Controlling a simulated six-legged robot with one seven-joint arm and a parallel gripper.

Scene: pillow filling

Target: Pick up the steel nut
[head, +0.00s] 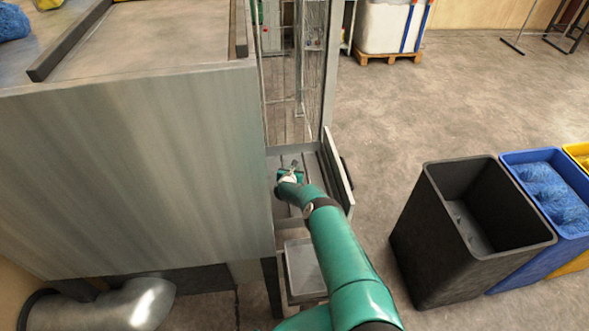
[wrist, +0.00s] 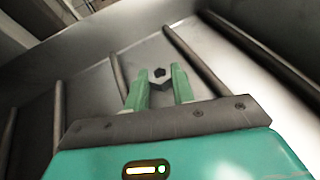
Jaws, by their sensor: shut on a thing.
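The steel nut (wrist: 160,80) shows in the wrist view between the two green fingertips. It is grey like the surface behind it, with a dark hole and a dark lower edge, so its outline is hard to make out. My gripper (wrist: 159,84) is shut on it, one finger on each side. In the head view my gripper (head: 291,167) is over a metal tray (head: 334,190) beside the large steel cabinet. The nut is too small to tell there. I cannot tell whether it touches the tray.
Dark bars (wrist: 192,60) cross the tray, and its raised rim stands close on the right. The steel cabinet (head: 140,170) walls off the left. A black bin (head: 440,235) and a blue bin (head: 510,265) stand to the right, with open floor between tray and bins.

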